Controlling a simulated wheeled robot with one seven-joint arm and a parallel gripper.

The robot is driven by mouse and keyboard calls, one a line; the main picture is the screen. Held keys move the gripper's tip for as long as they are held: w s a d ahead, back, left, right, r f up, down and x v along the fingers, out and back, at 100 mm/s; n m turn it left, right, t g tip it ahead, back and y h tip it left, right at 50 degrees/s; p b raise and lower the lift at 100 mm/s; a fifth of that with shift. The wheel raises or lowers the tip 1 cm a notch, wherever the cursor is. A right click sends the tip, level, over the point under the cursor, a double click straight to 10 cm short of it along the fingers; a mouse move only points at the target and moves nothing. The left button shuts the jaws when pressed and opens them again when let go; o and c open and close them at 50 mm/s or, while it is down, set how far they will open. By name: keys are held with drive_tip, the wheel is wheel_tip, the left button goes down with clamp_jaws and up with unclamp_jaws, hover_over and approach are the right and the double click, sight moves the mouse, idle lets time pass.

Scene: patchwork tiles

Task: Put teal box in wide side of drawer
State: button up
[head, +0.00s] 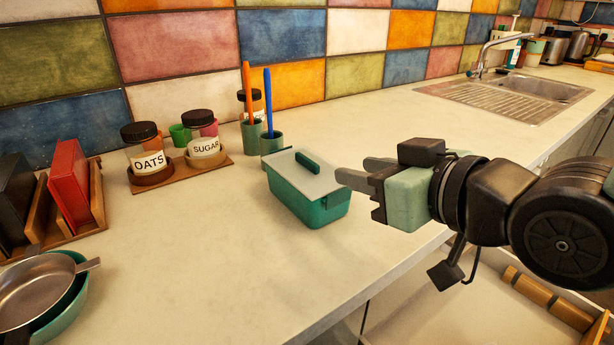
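The teal box (324,212) sits on the pale countertop, with a light grey lid (290,174) and a teal handle on top. My gripper (356,169) is just right of the box at about lid height, with its fingers pointing left. Its two fingers are apart with nothing seen between them. Whether a fingertip touches the box I cannot tell. A drawer (440,305) stands open below the counter at the lower right, with a pale floor and wooden pieces (545,300) along its right part. My arm and the frame edge hide part of it.
Teal cups with an orange and a blue utensil (268,105) stand behind the box. Oats and sugar jars (205,142) sit on a wooden board to the left. A rack (72,190) and pans (38,290) are at far left. The front counter is clear.

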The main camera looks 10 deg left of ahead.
sight(311, 161)
drive_tip(key=shift+w+a+p, duration=0.4)
drive_tip(key=shift+a+p, duration=0.1)
drive_tip(key=shift+p, duration=2.25)
drive_tip(key=p+x, duration=0.5)
drive_tip(key=shift+f, duration=0.25)
drive_tip(key=shift+p+x, duration=0.75)
drive_tip(key=shift+x, duration=1.8)
clamp_jaws()
